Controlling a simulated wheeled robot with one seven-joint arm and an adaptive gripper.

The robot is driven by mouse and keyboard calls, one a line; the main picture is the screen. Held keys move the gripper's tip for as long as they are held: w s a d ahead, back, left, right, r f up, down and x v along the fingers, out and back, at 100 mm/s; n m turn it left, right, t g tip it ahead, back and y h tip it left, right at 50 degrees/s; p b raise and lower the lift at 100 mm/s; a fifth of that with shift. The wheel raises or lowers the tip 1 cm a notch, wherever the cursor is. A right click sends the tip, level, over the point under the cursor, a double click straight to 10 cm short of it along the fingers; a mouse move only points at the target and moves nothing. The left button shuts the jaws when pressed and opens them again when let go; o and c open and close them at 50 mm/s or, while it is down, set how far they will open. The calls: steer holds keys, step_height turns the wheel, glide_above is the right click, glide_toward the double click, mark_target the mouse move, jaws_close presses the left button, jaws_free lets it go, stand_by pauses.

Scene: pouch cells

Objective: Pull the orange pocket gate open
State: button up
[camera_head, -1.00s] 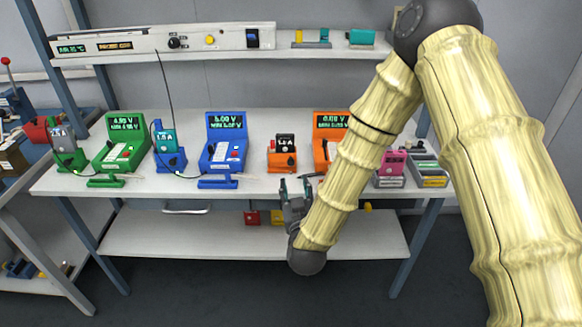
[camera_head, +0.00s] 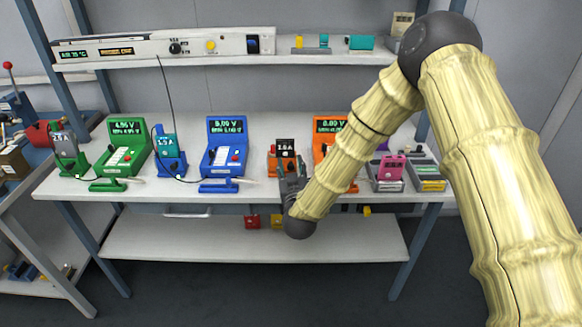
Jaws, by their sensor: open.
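An orange holder (camera_head: 272,163) with a dark cell marked 1.6 A (camera_head: 285,147) in it stands on the bench. An orange tester (camera_head: 322,150) with a lit display stands right of it, its lower right part hidden by my arm. My gripper (camera_head: 289,168) is at the front of the orange holder, overlapping its lower part in the view. Its jaws are open; I cannot tell whether they touch anything. The orange gate itself is hidden behind my gripper or too small to make out.
A blue tester (camera_head: 222,150) and a green tester (camera_head: 124,150) stand to the left with their own holders. A pink block (camera_head: 391,167) and grey trays (camera_head: 428,178) are to the right. A shelf (camera_head: 170,45) with instruments runs above.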

jaws_close()
